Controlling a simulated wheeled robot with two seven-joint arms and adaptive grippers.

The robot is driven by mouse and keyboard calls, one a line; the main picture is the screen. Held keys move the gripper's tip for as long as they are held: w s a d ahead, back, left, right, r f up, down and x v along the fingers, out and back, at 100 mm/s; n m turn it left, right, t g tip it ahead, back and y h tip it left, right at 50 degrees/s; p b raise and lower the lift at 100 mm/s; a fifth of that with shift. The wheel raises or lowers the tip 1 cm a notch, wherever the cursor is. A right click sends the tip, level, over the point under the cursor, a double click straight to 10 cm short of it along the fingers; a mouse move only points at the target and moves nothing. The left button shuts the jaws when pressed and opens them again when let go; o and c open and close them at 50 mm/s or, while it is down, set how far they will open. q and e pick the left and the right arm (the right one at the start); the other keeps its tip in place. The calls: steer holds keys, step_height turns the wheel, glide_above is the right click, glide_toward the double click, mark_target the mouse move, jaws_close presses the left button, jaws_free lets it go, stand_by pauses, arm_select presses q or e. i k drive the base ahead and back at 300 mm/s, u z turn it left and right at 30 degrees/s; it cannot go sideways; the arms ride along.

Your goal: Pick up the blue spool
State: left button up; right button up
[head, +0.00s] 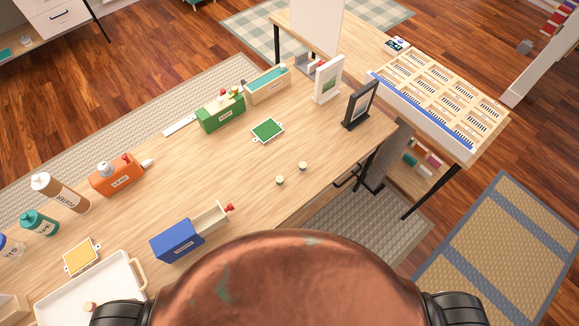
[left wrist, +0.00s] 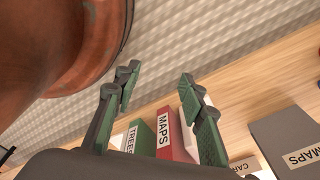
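I cannot make out a clearly blue spool in either view. In the head view two small round pale-topped pieces, one nearer (head: 280,180) and one farther (head: 302,166), stand on the bare middle of the desk (head: 330,150); their side colours are too small to tell. Another small round piece (head: 89,307) lies in the white tray at the lower left. My left gripper (left wrist: 158,92) shows in the left wrist view, its green-padded fingers apart and nothing between them. It is away from these round pieces. My right gripper is not in view.
A blue box (head: 177,241) with a pale drawer, an orange box (head: 117,175), a green box (head: 221,112) and several bottles stand on the desk. A white tray (head: 55,294) is lower left. In the left wrist view, labelled files (left wrist: 170,135) stand beyond my fingers.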

mark_target(302, 165)
steer(key=u, duration=3.15)
steer(key=k, duration=1.25)
steer(key=z, duration=1.4)
